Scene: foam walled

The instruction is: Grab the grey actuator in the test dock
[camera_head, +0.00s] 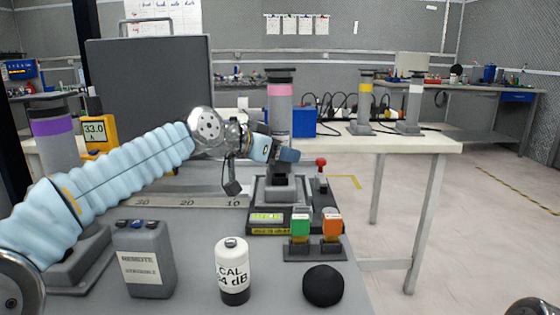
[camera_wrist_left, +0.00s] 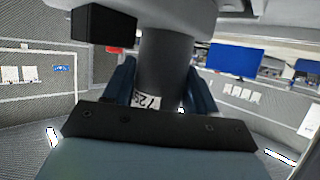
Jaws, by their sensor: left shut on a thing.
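The grey actuator (camera_head: 280,110) with a pink band and dark top stands upright in the test dock (camera_head: 282,205), a black-and-grey base with a yellow label on the bench. My left gripper (camera_head: 282,154) reaches in from the left and is shut on the actuator's lower body, just above the dock. In the left wrist view the actuator's grey cylinder (camera_wrist_left: 168,70) fills the space between the two blue fingers of the left gripper (camera_wrist_left: 163,92), with part of a white label showing. My right gripper is not in view.
A purple-banded actuator (camera_head: 52,130) stands at left. Yellow-banded (camera_head: 365,100) and white-banded (camera_head: 414,103) ones stand on the back table.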

